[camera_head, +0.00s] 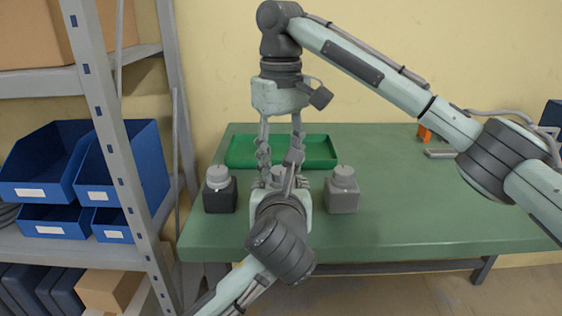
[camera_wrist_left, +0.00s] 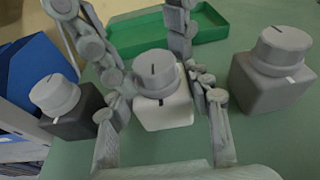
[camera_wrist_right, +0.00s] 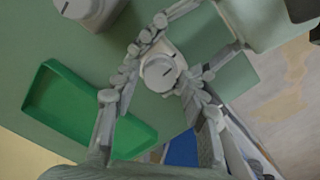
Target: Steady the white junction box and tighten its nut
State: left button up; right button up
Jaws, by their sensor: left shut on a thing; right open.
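The white junction box (camera_wrist_left: 165,115) stands upright between a black box and a grey box, with a round grey nut (camera_wrist_left: 157,72) on top bearing a dark line. My left gripper (camera_wrist_left: 161,92) is shut on the box, one finger at each side. My right gripper (camera_head: 280,160) points straight down from above, open, its fingers on either side of the nut. In the right wrist view the nut (camera_wrist_right: 160,72) lies between the right fingers, with a gap visible. In the head view my left gripper hides most of the white box.
The black box (camera_head: 220,197) stands to the left and the grey box (camera_head: 343,197) to the right, each with a nut. A green tray (camera_head: 325,152) lies behind. A shelf with blue bins (camera_head: 135,180) borders the green table (camera_head: 420,215) at left. The table's right half is mostly clear.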

aim_at(281, 170)
notch_tip(281, 170, up, 12)
dwell(0.5)
pick_arm(q)
jog(key=o, duration=1.4)
jog(key=shift+c, duration=0.2)
